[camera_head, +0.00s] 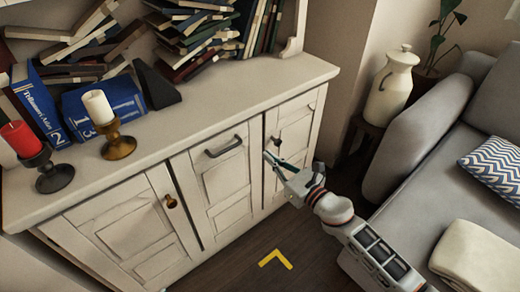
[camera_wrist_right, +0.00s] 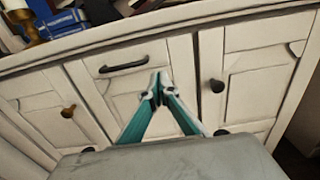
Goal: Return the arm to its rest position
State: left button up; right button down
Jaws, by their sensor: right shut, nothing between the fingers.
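My right gripper (camera_head: 273,160) is in front of the white cabinet (camera_head: 225,172), near its right-hand doors, with my right arm coming in from the lower right. In the right wrist view the teal fingers of the right gripper (camera_wrist_right: 159,84) converge and their tips meet, with nothing held. The tips point toward the cabinet front, below a dark drawer handle (camera_wrist_right: 123,66). I cannot tell the exact gap to the cabinet front. My left gripper is not in view.
The cabinet top holds a red candle (camera_head: 21,140), a white candle (camera_head: 98,107) and blue books (camera_head: 118,98). A grey sofa (camera_head: 425,140) stands right of my arm, with a white canister (camera_head: 390,88) behind it. Floor with a yellow mark (camera_head: 275,259) is open in front.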

jog(key=shift+v, duration=1.45)
